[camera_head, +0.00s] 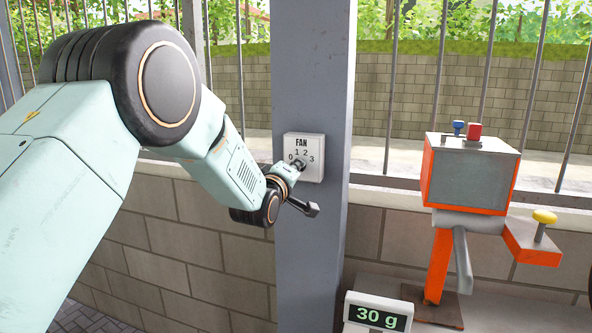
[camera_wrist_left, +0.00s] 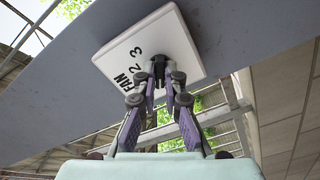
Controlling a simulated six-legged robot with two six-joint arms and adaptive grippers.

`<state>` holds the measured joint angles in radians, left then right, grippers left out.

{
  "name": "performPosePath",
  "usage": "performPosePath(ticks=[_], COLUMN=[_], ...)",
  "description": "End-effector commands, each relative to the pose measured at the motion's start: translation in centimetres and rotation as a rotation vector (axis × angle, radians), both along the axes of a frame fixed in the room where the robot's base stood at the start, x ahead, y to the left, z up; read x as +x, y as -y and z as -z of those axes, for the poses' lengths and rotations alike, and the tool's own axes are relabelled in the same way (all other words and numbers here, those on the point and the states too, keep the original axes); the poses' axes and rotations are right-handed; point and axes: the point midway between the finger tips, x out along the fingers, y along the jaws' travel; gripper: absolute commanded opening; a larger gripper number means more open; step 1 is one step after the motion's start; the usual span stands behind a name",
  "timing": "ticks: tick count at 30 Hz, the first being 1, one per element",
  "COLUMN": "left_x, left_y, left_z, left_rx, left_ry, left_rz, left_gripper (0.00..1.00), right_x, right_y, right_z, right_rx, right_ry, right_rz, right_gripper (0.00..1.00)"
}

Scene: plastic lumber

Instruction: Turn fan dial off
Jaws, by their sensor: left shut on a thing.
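The fan control is a white square plate (camera_head: 312,147) on a grey post, marked FAN with the numbers 0 to 3. It also shows tilted in the left wrist view (camera_wrist_left: 118,50). My left gripper (camera_head: 299,165) reaches the plate from the lower left. In the left wrist view the fingertips (camera_wrist_left: 160,74) are closed together at the plate, shut on the fan dial. The dial is mostly hidden by the fingers, so I cannot tell which number it points to. My right gripper is not in view.
The grey post (camera_head: 312,75) stands before a low block wall and metal bars. To the right are an orange and grey machine (camera_head: 472,178) with red and blue knobs, a yellow button (camera_head: 544,216) and a scale display (camera_head: 377,318) reading 30 g.

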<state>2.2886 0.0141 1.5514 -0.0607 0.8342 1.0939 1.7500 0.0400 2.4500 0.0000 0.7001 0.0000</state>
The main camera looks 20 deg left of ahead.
Motion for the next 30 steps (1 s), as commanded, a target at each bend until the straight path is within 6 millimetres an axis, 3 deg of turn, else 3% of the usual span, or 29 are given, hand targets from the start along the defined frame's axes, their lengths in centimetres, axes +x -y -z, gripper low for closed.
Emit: performPosePath(ticks=[1,2,9,20,30], left_x=[0.0,0.0,0.0,-0.3,-4.4], left_y=[0.0,0.0,0.0,0.0,-0.2], left_z=[0.0,0.0,0.0,0.0,0.0], left_rx=[-0.003,-0.002,-0.001,0.0,-0.001], left_ry=[0.0,0.0,0.0,-0.001,-0.002], left_rz=[-0.001,-0.001,-0.001,0.0,-0.001], left_gripper=[0.0,0.12,0.32,0.32,0.32], right_x=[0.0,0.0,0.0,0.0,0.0], right_y=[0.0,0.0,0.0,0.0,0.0], right_z=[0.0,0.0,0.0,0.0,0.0], right_rx=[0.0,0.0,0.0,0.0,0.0], right_ry=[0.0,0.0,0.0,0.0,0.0], right_rz=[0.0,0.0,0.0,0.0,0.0], right_gripper=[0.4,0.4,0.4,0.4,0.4])
